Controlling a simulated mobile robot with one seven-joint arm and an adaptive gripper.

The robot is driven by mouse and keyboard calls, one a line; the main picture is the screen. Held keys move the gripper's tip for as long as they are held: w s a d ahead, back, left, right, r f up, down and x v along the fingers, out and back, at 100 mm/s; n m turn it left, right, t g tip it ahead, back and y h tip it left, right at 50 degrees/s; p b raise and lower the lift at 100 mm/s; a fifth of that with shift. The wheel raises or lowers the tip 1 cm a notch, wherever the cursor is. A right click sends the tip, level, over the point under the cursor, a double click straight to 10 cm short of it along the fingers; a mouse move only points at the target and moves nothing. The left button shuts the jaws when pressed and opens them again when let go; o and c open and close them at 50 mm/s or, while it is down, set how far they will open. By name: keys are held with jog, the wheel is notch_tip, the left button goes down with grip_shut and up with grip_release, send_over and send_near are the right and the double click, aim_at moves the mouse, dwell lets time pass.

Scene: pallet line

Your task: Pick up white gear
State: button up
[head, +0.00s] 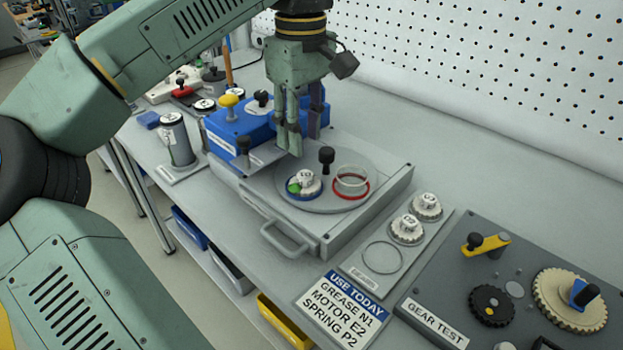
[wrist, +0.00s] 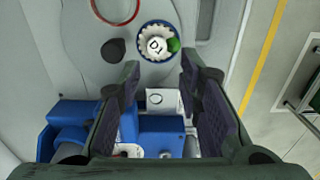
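A white gear (head: 305,178) sits in a blue ring on the round grey plate (head: 328,203), with a small green piece at its side. The same white gear (wrist: 156,44) shows in the wrist view, beyond my fingertips. Two more whitish gears, a nearer one (head: 407,228) and a farther one (head: 427,205), stand on a grey tray to the right. My gripper (head: 302,138) points down above and behind the gear in the blue ring. In the wrist view my gripper (wrist: 160,70) has its fingers wide apart with nothing held between them.
A black knob (head: 326,158) stands on the plate close to the gear, and a red ring (head: 351,188) lies on its right. A blue box (head: 238,127) is behind the gripper. The gear test panel (head: 480,290) is at right. Bare bench lies along the pegboard.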

aim_at(305, 175)
jog(key=f+p, duration=0.1)
jog(key=f, duration=0.7)
jog(key=shift+w+d+p, duration=0.1)
jog(key=shift+d+p, duration=0.1)
jog(key=shift+p, duration=0.15)
grip_shut()
